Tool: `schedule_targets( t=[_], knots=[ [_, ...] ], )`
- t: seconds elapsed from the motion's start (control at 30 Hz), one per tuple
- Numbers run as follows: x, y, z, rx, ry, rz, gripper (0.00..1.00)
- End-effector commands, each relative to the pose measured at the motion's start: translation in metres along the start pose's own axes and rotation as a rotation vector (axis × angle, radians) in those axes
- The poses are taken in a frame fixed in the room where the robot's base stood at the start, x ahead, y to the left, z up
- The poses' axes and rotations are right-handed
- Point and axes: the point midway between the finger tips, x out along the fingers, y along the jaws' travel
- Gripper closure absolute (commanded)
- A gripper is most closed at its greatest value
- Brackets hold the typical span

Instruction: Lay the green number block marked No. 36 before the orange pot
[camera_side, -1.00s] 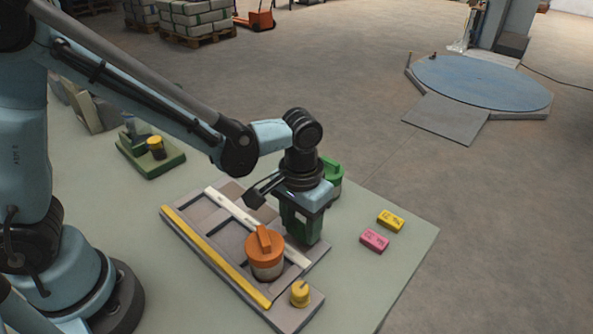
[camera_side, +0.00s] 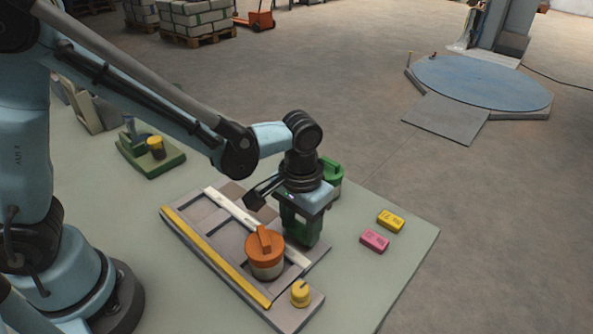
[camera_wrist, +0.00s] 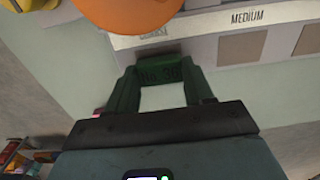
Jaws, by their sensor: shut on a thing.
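The orange pot (camera_side: 265,254) stands on a grey board with shallow bays, and its orange lid shows at the top of the wrist view (camera_wrist: 128,12). My gripper (camera_side: 301,238), with green fingers, points down beside the pot, on its right and close to the board. In the wrist view, my gripper (camera_wrist: 163,90) is shut on the green number block (camera_wrist: 161,74), whose dark marking reads No. 36. The block lies between the fingertips, near the pot. In the side view I cannot tell the block apart from the green fingers. Whether it touches the board is unclear.
The board has a yellow strip (camera_side: 215,256) and a white strip, marked MEDIUM in the wrist view (camera_wrist: 250,17). A green pot (camera_side: 332,174) stands behind my gripper. A small yellow-topped pot (camera_side: 300,293) is at the front. Pink (camera_side: 374,240) and yellow (camera_side: 391,221) blocks lie right.

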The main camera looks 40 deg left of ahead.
Motion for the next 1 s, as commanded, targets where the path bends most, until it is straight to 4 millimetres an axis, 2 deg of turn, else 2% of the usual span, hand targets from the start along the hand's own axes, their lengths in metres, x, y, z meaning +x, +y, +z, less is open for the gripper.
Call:
schedule_targets(
  t=[1.0],
  knots=[
    [0.0068,-0.0001,0.0002,0.000,0.000,0.000,0.77]
  ],
)
